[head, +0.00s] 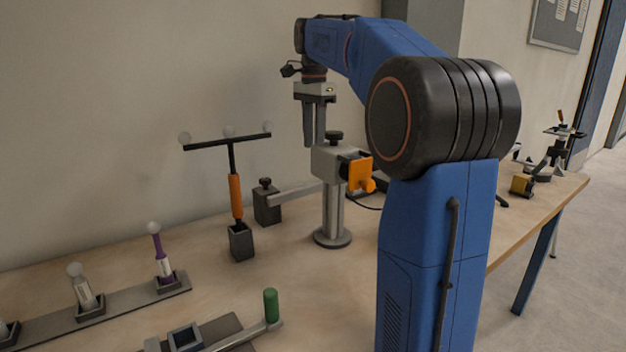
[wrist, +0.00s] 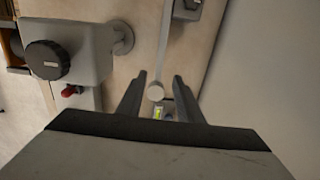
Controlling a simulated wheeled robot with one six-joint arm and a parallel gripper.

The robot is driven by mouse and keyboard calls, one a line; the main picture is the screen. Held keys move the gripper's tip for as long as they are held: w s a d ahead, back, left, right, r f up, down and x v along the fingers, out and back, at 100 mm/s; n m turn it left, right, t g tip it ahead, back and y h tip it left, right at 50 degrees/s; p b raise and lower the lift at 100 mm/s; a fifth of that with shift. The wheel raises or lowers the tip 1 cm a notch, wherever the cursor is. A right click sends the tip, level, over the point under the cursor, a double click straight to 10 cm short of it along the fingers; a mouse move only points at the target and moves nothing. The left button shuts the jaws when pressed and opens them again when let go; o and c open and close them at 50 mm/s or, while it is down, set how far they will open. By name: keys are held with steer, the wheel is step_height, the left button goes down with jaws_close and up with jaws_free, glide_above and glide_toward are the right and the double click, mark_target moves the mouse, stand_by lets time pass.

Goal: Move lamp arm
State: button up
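A grey post stand (head: 333,215) on the bench carries a grey clamp block (head: 335,160) with a black knob on top and an orange clamp piece (head: 360,174) at its side. I cannot tell for sure which part is the lamp arm. My gripper (head: 314,143) points down just above and behind the clamp block. In the wrist view its fingers (wrist: 157,83) are apart, with a thin grey bar (wrist: 164,48) and its pale round end (wrist: 156,92) seen between them.
A T-shaped piece with an orange grip (head: 236,196) stands left of the stand. A rack (head: 130,305) holds several ball-ended tools. A green-handled lever (head: 271,306) is at the front. A wall closes the back; other gear (head: 560,140) stands far right.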

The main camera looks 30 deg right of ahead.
mark_target(314, 184)
step_height(314, 184, down, 12)
steer(key=shift+r, duration=0.15)
stand_by(0.3)
jaws_close()
